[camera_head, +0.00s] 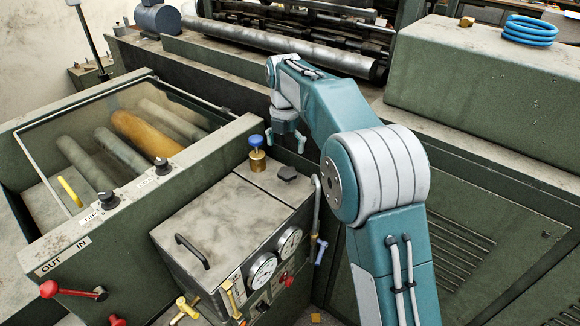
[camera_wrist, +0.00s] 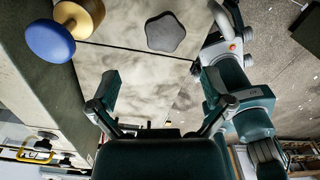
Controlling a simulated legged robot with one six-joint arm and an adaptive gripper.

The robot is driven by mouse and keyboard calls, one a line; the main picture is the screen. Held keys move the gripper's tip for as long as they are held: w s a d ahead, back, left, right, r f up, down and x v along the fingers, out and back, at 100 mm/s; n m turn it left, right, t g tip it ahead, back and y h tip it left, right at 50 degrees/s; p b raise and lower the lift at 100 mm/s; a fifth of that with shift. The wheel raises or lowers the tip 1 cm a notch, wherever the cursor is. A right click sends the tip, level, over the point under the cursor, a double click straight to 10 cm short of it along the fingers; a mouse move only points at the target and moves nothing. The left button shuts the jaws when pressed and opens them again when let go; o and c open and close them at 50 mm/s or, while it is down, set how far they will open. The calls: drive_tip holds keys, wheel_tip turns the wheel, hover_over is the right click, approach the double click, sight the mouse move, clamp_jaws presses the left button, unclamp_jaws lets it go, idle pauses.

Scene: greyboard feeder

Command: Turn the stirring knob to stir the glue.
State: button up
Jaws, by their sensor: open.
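A dark star-shaped knob (camera_head: 288,173) sits on the grey top of the glue box (camera_head: 215,222); it also shows in the wrist view (camera_wrist: 165,33), near the top middle. A blue-capped knob on a brass base (camera_head: 256,142) stands just behind it to the left, and its blue cap fills the upper left of the wrist view (camera_wrist: 50,42). No label tells which one stirs. My gripper (camera_head: 286,141) hangs above and behind the star knob, apart from both knobs. Its fingers are spread and empty in the wrist view (camera_wrist: 161,90).
A roller trough (camera_head: 130,130) lies left, and green machine housing (camera_head: 480,80) stands right. Space above the box top is clear.

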sight(288, 170)
drive_tip(key=f, duration=0.4)
drive_tip(key=d+f, duration=0.1)
drive_tip(key=f, duration=0.2)
drive_tip(key=shift+a+f, duration=0.3)
drive_tip(key=shift+f, duration=0.1)
drive_tip(key=shift+d, duration=0.15)
drive_tip(key=c, duration=1)
